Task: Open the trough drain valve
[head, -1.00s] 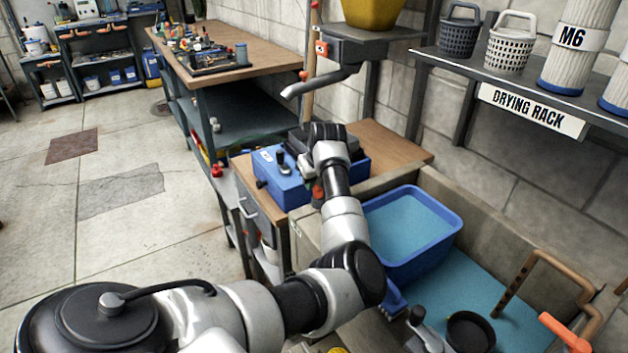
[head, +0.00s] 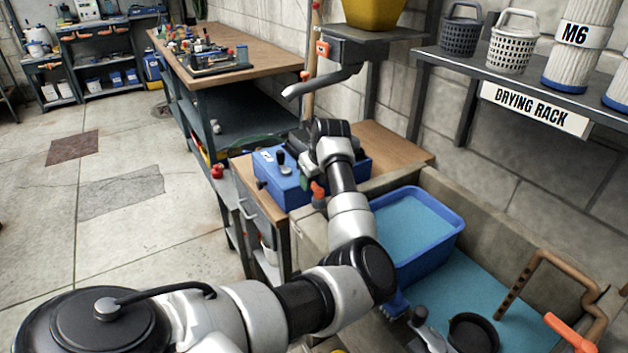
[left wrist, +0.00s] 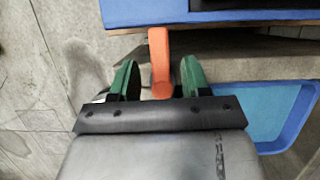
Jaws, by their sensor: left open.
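An orange lever handle (head: 318,189) shows at the left outer side of the trough (head: 403,183), just in front of a blue box. In the left wrist view the orange lever (left wrist: 160,58) stands between the two green fingers of my left gripper (left wrist: 157,77). The fingers are open, with a gap on each side of the lever. In the head view my left wrist hides most of the gripper. A second orange handle (head: 568,331) sits by a copper pipe at the lower right. My right gripper is not in view.
A blue basin (head: 455,232) stands in the trough beside my left forearm. The blue box (head: 290,188) sits on a wooden bench top. A dark round pan (head: 472,332) lies in the trough's front. A drying rack shelf (head: 520,90) hangs at the right wall. The floor at left is clear.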

